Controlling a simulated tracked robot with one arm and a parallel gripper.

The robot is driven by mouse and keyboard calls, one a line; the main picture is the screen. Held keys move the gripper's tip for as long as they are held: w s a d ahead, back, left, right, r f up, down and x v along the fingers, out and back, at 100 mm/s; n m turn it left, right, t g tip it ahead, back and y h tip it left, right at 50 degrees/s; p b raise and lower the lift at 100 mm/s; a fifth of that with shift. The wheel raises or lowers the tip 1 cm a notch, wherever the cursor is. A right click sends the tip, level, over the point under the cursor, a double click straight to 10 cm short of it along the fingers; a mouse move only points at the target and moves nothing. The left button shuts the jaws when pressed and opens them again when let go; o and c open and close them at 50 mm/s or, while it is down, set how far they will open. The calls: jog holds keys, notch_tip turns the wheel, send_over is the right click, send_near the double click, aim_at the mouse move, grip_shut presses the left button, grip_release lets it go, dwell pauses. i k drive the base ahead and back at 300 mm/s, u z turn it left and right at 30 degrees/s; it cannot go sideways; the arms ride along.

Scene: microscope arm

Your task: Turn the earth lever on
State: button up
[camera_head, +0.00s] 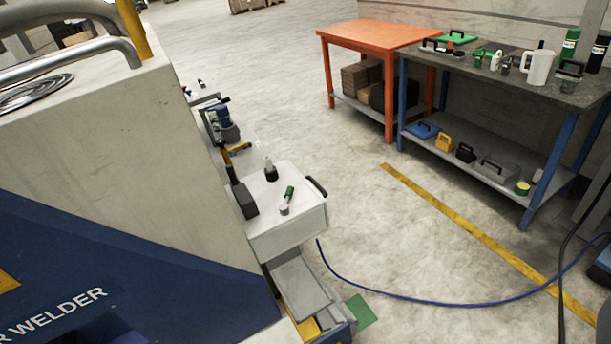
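I cannot make out an earth lever in this view. On the left stands a large machine (120,130) with a pale top casing and a dark blue lower panel lettered "R WELDER". A metal handle rail (60,60) and a yellow post (133,28) show at its upper left. My gripper is not in the picture, so its state does not show.
A white cart (290,228) with small tools stands beside the machine. An orange table (385,38) and a blue-legged workbench (480,75) stand at the back right. A blue cable (430,303) crosses the floor, near a yellow line (470,228). The middle floor is clear.

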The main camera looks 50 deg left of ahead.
aim_at(284, 209)
jog(key=u, duration=0.5)
jog(key=i, duration=1.25)
jog(key=u, duration=0.95)
jog(key=i, duration=0.3)
jog(key=u, duration=0.05)
jog(key=k, duration=0.85)
jog(key=u, duration=0.2)
jog(key=i, duration=0.85)
jog(key=z, duration=0.1)
